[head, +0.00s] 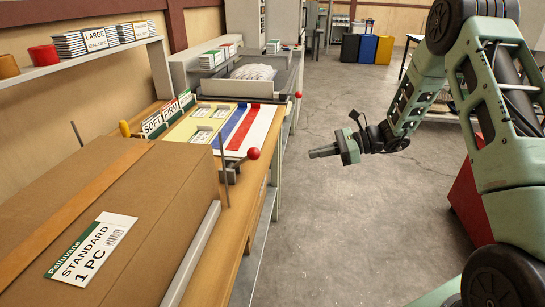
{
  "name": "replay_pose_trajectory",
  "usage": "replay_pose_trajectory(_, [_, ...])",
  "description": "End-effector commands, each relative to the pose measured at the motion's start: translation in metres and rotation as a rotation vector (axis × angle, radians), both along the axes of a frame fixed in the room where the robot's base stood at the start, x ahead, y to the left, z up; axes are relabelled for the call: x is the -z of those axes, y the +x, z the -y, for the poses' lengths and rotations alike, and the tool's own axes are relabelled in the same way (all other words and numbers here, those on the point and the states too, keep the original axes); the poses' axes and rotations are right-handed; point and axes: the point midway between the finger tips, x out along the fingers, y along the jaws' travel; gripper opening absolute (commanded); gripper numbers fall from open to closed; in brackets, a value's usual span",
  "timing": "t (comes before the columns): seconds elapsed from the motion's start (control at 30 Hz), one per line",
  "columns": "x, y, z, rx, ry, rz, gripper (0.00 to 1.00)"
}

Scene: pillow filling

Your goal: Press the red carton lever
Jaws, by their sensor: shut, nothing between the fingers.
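A lever with a red ball knob (253,153) stands at the bench's right edge, just beyond the large brown carton (110,200). A label on the carton reads "Pelluvane STANDARD 1 PC". My gripper (318,152) is shut and empty, held in the air over the aisle. It points left, toward the bench, and is to the right of the red knob with a clear gap between them. A second, smaller red knob (298,94) shows farther along the bench edge.
Thin upright rods (223,170) stand near the carton's far corner. Signs reading "SOFT" and "FIRM" (168,118), yellow panels and coloured strips lie beyond. The concrete floor (340,220) right of the bench is open. Black, blue and yellow bins (367,49) stand far back.

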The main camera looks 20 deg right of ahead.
Motion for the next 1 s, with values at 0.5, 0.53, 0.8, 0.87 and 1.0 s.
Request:
replay_pose_trajectory(0.5, [0.019, 0.023, -0.058, -0.008, 0.000, -0.002, 0.00])
replay_pose_trajectory(0.53, [0.021, 0.026, -0.063, -0.007, 0.000, -0.001, 0.00])
replay_pose_trajectory(0.8, [0.020, 0.044, -0.104, -0.006, -0.002, 0.002, 0.00])
replay_pose_trajectory(0.87, [0.017, 0.046, -0.111, -0.006, -0.002, 0.002, 0.00])
replay_pose_trajectory(1.0, [0.013, 0.050, -0.119, -0.005, -0.002, 0.001, 0.00])
